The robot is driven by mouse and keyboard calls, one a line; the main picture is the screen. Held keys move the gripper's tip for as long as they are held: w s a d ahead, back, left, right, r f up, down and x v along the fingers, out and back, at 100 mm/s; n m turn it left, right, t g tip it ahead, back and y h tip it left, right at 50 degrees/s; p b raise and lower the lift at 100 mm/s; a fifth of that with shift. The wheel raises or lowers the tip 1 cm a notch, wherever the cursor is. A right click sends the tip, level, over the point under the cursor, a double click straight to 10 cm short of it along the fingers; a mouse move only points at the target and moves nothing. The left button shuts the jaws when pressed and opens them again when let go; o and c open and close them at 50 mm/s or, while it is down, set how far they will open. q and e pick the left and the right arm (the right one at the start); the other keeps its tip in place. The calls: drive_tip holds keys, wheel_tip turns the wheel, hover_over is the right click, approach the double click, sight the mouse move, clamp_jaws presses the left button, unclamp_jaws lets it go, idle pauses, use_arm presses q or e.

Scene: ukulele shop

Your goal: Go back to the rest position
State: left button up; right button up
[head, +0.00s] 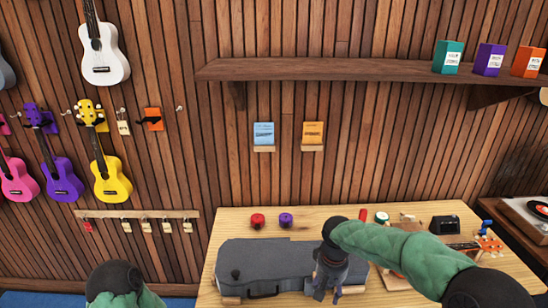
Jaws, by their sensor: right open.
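My right arm comes in from the lower right. My right gripper (328,291) points down over the right part of a closed grey instrument case (262,264) on the wooden table. The gripper is open, and I see nothing held in it. It hides part of the case, and I cannot tell whether it touches the lid. Only a part of my left arm shows at the bottom left; its gripper is out of view.
A red (257,220) and a purple round item (286,220) stand behind the case. A black device (445,225) and small tools crowd the table's right side. A shelf (370,69) with boxes juts from the wall. Ukuleles hang at left.

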drive_tip(key=s+a+f+y, duration=0.1)
drive_tip(key=s+a+f, duration=0.15)
drive_tip(key=f, duration=0.45)
drive_tip(key=s+a+f+y+b, duration=0.1)
drive_tip(key=s+f, duration=0.2)
drive_tip(key=f, duration=0.3)
drive_tip(key=s+a+f+y, duration=0.1)
drive_tip(key=s+f, duration=0.2)
drive_tip(key=f, duration=0.4)
use_arm(q)
drive_tip(key=shift+s+f+b, duration=0.15)
drive_tip(key=shift+f+b, duration=0.2)
drive_tip(key=shift+f, duration=0.25)
drive_tip(key=shift+s+f+b, duration=0.15)
drive_tip(key=shift+f+b, duration=0.15)
drive_tip(key=shift+f, duration=0.25)
use_arm(e)
drive_tip(key=s+a+f+m+y, duration=0.1)
drive_tip(key=s+f+m, duration=0.2)
drive_tip(key=s+f, duration=0.8)
drive_tip(key=s, duration=0.4)
drive_tip(key=shift+f, duration=0.3)
